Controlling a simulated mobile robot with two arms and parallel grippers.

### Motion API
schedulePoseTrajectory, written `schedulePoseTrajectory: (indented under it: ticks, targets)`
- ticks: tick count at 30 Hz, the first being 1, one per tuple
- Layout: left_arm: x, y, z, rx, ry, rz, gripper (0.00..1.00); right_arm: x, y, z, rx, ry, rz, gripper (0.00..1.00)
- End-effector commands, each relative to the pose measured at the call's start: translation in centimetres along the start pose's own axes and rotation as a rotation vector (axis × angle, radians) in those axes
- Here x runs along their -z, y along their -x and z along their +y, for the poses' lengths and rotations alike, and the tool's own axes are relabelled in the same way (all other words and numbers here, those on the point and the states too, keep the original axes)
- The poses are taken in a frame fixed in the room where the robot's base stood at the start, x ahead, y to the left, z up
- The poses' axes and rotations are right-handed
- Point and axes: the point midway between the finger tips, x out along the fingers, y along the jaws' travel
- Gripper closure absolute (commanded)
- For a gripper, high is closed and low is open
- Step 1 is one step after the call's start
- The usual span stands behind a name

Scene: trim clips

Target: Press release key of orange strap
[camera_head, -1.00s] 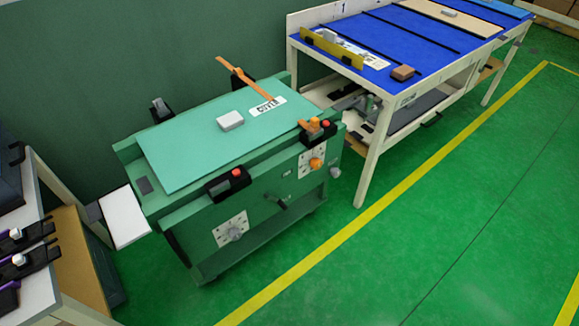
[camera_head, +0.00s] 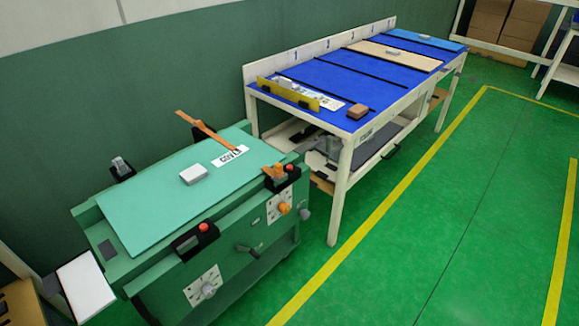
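An orange strap (camera_head: 204,130) stands up at a slant from the back of the green fixture and reaches over its teal top panel (camera_head: 150,205), beside a white label. An orange part (camera_head: 278,172) sits on a black clip block with a red button (camera_head: 288,167) at the fixture's right front corner. I cannot tell which piece is the release key. Another black block with a red button (camera_head: 204,227) is on the front edge. Neither of my grippers is in view.
A long table with a blue top (camera_head: 350,85) stands behind and right of the fixture, carrying a yellow level (camera_head: 287,95) and a brown block (camera_head: 358,111). A white-topped stand (camera_head: 85,287) is at the lower left. Green floor (camera_head: 440,220) at the right is clear.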

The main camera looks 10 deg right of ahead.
Motion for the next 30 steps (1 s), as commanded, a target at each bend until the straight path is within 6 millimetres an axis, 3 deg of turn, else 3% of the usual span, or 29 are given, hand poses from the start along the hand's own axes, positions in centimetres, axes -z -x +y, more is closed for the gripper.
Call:
schedulePoseTrajectory:
  ticks: [1,9,30]
  targets:
    - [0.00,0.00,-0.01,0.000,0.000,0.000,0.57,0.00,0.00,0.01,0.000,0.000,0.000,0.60]
    - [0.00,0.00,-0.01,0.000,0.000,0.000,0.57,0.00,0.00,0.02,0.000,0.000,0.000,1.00]
    - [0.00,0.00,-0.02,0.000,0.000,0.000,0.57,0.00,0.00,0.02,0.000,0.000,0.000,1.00]
